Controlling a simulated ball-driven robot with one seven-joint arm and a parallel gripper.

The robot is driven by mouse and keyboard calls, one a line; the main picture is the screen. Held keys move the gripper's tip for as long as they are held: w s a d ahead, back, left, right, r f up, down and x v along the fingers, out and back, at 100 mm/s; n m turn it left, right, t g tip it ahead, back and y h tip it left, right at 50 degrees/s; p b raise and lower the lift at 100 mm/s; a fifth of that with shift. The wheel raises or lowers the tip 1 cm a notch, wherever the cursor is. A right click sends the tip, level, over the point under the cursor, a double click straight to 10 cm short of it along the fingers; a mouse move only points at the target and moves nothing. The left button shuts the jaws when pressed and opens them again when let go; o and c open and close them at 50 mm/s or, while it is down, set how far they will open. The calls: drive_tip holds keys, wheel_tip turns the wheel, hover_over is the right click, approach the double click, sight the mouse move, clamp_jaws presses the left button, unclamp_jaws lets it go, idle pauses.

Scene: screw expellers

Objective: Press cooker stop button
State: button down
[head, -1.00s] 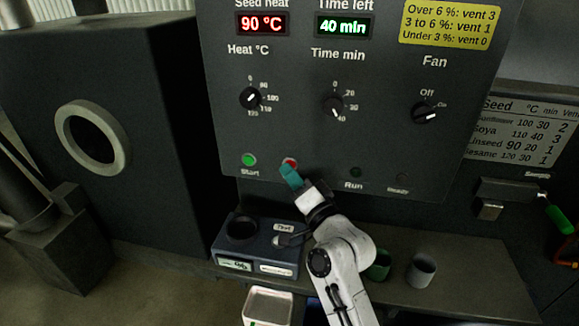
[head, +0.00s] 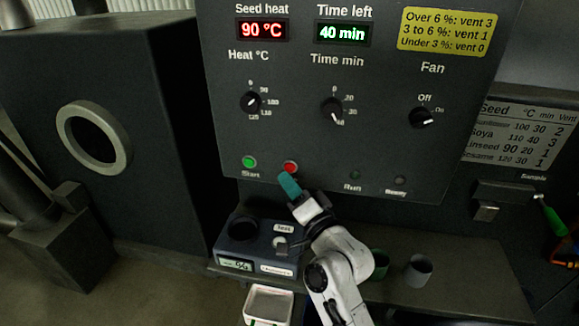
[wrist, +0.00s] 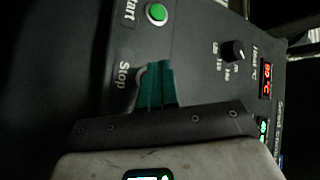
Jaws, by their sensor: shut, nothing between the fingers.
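The red stop button (head: 290,167) is on the lower part of the dark control panel (head: 300,130), right of the green start button (head: 249,162). My gripper (head: 289,185) has teal fingers, closed together and empty, with their tips just below the red button in the head view. I cannot tell whether they touch the panel. In the wrist view the teal fingers (wrist: 156,88) lie beside the "Stop" label (wrist: 123,76) and cover most of the button there. The green start button also shows in the wrist view (wrist: 156,13).
The panel's displays read 90 °C (head: 262,30) and 40 min (head: 342,33). Heat (head: 250,101), time (head: 331,108) and fan (head: 421,117) knobs sit above.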

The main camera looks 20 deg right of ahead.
drive_tip(key=s+a+p, duration=0.1)
drive_tip(key=s+p, duration=0.1)
drive_tip(key=s+a+p, duration=0.1)
drive_tip(key=p, duration=0.1)
drive_tip(key=shift+s+a, duration=0.35)
idle(0.7)
drive_tip(key=s+f+n+g, duration=0.2)
drive_tip(key=f, duration=0.1)
drive_tip(key=s+f+n+g+y, duration=0.1)
drive_tip(key=s+f+n+g, duration=0.2)
drive_tip(key=shift+s, duration=0.1)
drive_tip(key=s+d+f+n+g+h, duration=0.1)
drive_tip(key=s+f+g, duration=0.3)
drive_tip(key=s, duration=0.6)
drive_tip(key=s+d+f+n+g+h, duration=0.1)
drive_tip(key=s+d+f+g, duration=0.3)
drive_tip(key=s, duration=0.6)
drive_tip(key=s+d+f+n+g+h, duration=0.2)
drive_tip(key=s+f+g, duration=0.4)
drive_tip(key=s, duration=0.5)
drive_tip(key=shift+d+n, duration=0.3)
drive_tip(key=shift+d, duration=0.4)
